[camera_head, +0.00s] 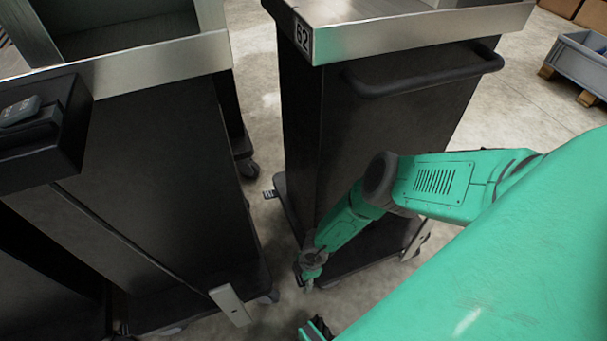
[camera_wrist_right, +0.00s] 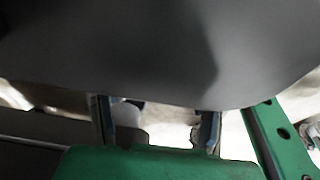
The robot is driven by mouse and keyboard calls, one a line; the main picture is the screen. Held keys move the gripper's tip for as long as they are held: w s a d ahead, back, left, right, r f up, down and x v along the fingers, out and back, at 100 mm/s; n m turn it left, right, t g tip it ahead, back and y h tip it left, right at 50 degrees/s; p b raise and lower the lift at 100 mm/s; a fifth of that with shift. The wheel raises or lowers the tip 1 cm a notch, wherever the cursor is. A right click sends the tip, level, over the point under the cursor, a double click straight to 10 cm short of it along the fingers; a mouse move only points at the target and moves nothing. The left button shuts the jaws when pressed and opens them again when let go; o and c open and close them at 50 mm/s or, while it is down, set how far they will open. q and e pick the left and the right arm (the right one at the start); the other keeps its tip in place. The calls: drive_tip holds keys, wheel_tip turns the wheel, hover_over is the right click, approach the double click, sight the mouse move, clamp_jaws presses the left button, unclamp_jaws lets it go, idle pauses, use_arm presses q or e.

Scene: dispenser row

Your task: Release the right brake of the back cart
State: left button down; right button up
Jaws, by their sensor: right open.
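My right gripper (camera_head: 307,284) is low beside the cart's front left bottom corner. In the right wrist view its two fingers (camera_wrist_right: 155,125) are apart and open. A pale rounded piece (camera_wrist_right: 127,115) shows beside the left finger; I cannot tell what it is. A large dark surface covers the top of that view. My left gripper is not in view.
Another dark cart (camera_head: 150,180) stands at the left, with a silver plate (camera_head: 230,304) at its base and a black box (camera_head: 40,130) on its front. A narrow strip of floor (camera_head: 262,110) lies between the carts. A grey crate (camera_head: 580,62) stands far right.

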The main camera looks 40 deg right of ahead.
sight(303, 283)
drive_tip(key=shift+w+r, duration=0.15)
drive_tip(key=shift+r, duration=0.5)
drive_tip(key=shift+d+r, duration=0.15)
drive_tip(key=shift+r, duration=0.4)
drive_tip(key=shift+d+r, duration=0.15)
drive_tip(key=shift+r, duration=0.1)
drive_tip(key=shift+s+r, duration=0.1)
drive_tip(key=shift+s, duration=0.35)
drive_tip(key=shift+s+r, duration=0.2)
drive_tip(key=shift+r, duration=0.2)
wheel_tip(303, 283, up, 8)
drive_tip(key=d, duration=0.1)
drive_tip(key=shift+w+d+f, duration=0.15)
drive_tip(key=shift+w+d, duration=0.15)
drive_tip(key=shift+d, duration=0.1)
